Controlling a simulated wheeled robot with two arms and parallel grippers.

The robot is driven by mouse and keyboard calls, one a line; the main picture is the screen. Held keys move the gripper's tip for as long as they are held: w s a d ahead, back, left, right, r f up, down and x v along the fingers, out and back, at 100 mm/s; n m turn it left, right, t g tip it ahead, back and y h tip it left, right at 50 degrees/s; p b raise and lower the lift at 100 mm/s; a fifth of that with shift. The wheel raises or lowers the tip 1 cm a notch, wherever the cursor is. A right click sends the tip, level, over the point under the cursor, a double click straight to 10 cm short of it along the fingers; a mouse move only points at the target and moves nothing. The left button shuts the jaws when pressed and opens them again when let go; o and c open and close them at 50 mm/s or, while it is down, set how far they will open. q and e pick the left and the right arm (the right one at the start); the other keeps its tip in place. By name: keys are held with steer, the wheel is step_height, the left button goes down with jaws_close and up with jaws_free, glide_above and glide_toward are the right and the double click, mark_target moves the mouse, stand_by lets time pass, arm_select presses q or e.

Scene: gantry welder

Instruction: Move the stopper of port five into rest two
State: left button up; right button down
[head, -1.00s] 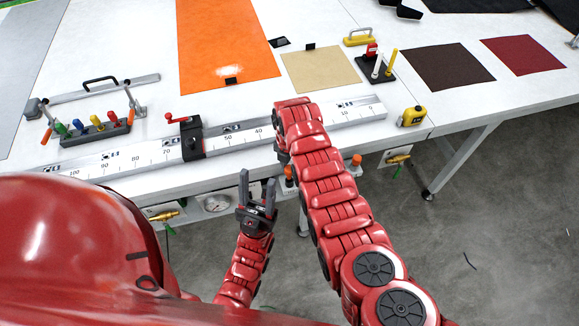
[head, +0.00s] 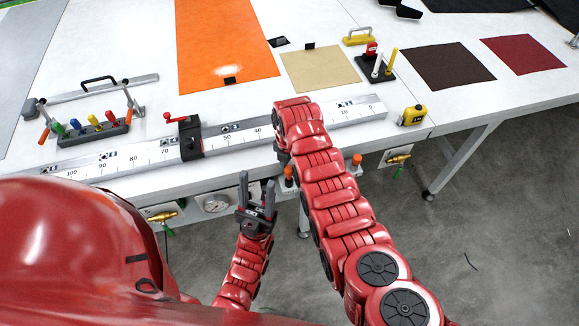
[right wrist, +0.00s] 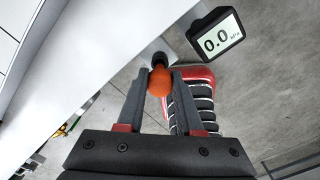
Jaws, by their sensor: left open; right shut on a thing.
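My right gripper (right wrist: 161,76) is shut on an orange round-headed stopper (right wrist: 160,84) in the right wrist view. A dark fitting (right wrist: 158,59) shows just beyond the stopper, at the white bench edge; I cannot tell whether the stopper is seated in it. In the head view my right gripper is hidden behind my own arm. Orange knobs show below the bench's front edge, one left of that arm (head: 288,172) and one right of it (head: 357,160). My left gripper (head: 257,190) is open and empty in front of the bench. I cannot identify rest two.
A digital gauge (right wrist: 215,42) reading 0.0 kPa is near the stopper. A long scaled rail (head: 215,140) with a black clamp (head: 190,138) runs along the bench front. A rack of coloured handles (head: 95,132) stands left, a yellow tape measure (head: 412,116) right.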

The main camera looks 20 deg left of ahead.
steer(key=shift+f+b, duration=1.2)
steer(key=shift+f, duration=0.35)
steer(key=shift+c, duration=2.4)
jaws_free()
steer(key=shift+r, duration=0.1)
steer(key=shift+r, duration=0.35)
step_height(320, 180, up, 7)
steer(key=shift+w+f+b, duration=0.1)
steer(key=shift+b, duration=0.75)
step_height(320, 180, up, 10)
steer(key=p, duration=0.6)
